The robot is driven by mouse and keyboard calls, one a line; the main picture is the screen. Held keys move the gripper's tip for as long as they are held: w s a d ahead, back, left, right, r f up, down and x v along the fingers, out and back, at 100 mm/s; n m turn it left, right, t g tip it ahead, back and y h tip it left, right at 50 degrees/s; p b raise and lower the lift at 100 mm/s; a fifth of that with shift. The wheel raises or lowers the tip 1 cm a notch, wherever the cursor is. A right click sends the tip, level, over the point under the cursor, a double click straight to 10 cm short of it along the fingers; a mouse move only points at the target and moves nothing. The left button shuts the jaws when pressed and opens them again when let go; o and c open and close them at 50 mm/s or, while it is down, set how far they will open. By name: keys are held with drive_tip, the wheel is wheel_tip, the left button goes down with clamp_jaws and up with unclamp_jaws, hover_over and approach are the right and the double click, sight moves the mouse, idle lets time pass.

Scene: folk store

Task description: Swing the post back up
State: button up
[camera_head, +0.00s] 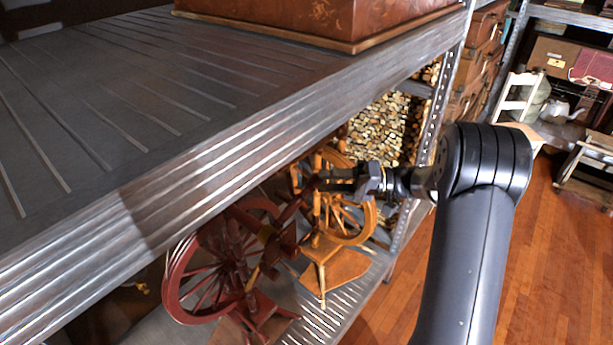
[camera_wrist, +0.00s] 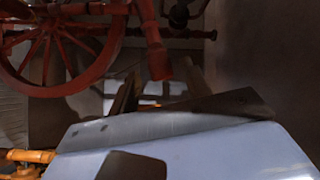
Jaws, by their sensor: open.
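A dark red spinning wheel (camera_head: 232,262) stands on the lower shelf, partly hidden by the upper shelf's edge. In the wrist view its spoked wheel (camera_wrist: 70,62) fills the upper left. A turned red post (camera_wrist: 155,48) slants down beside it, its lower end near the picture's middle. An orange-brown spinning wheel (camera_head: 345,222) stands just right of the red one. My gripper (camera_head: 328,181) reaches in from the right below the shelf edge, across the orange wheel's upper part. It is open and holds nothing visible. I cannot tell whether its fingertips touch either wheel.
The grey metal upper shelf (camera_head: 110,95) bears a brown chest (camera_head: 320,20) and overhangs the wheels closely. Stacked firewood (camera_head: 385,125) lies behind. An upright shelf post (camera_head: 432,130) stands near my arm. The wooden floor (camera_head: 535,245) at right is open.

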sight(289, 197)
drive_tip(key=a, duration=0.5)
drive_tip(key=shift+a+p, duration=0.3)
drive_tip(key=shift+p, duration=0.1)
drive_tip(key=shift+c, duration=0.5)
clamp_jaws()
